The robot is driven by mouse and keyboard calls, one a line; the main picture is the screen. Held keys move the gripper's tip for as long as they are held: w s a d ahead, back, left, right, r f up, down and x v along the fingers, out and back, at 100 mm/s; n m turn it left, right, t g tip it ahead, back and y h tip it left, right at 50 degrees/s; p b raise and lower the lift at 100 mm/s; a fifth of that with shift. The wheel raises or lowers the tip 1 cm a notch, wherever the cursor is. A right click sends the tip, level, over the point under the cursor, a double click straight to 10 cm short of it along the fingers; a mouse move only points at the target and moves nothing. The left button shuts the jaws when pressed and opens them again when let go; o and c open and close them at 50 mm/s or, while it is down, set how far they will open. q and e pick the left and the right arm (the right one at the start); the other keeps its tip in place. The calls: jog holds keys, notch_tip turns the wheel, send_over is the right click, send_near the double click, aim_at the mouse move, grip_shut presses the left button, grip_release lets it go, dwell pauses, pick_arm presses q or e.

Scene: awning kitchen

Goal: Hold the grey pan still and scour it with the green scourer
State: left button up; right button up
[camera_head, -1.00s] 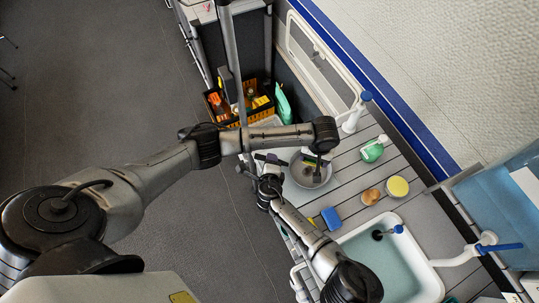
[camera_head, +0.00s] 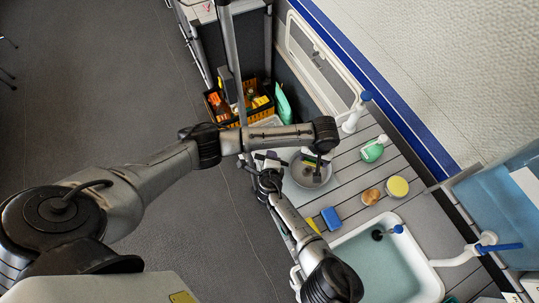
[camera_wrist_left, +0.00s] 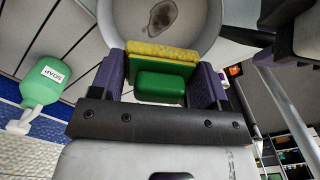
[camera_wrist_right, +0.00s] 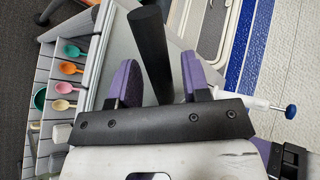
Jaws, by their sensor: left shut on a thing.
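My left gripper (camera_head: 314,161) reaches down over the pan from above. It is shut on the green scourer (camera_wrist_left: 160,86), which has a yellow layer (camera_wrist_left: 162,53) on its pan-facing side; I cannot tell whether it touches the pan. My right gripper (camera_head: 268,162) is left of the pan. In the right wrist view the black pan handle (camera_wrist_right: 152,45) stands between its open fingers, with gaps on both sides.
A soap bottle (camera_head: 372,150), a yellow-topped round pot (camera_head: 397,186), a brown round thing (camera_head: 370,196) and a blue sponge (camera_head: 331,218) stand right of and below the pan. The sink (camera_head: 385,268) lies beyond them. A crate of bottles (camera_head: 228,120) is at upper left.

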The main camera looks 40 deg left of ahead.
aim_at(309, 167)
grip_shut()
pick_arm(q)
jog(key=shift+f, duration=0.1)
jog(key=shift+w+a+f, duration=0.15)
jog(key=shift+w+f, duration=0.1)
jog(key=shift+f, duration=0.9)
jog(key=shift+w+a+f, duration=0.15)
jog(key=shift+w+f, duration=0.05)
jog(key=shift+f, duration=0.95)
jog(key=shift+w+a+f, duration=0.15)
jog(key=shift+w+f, duration=0.1)
jog(key=shift+f, duration=0.9)
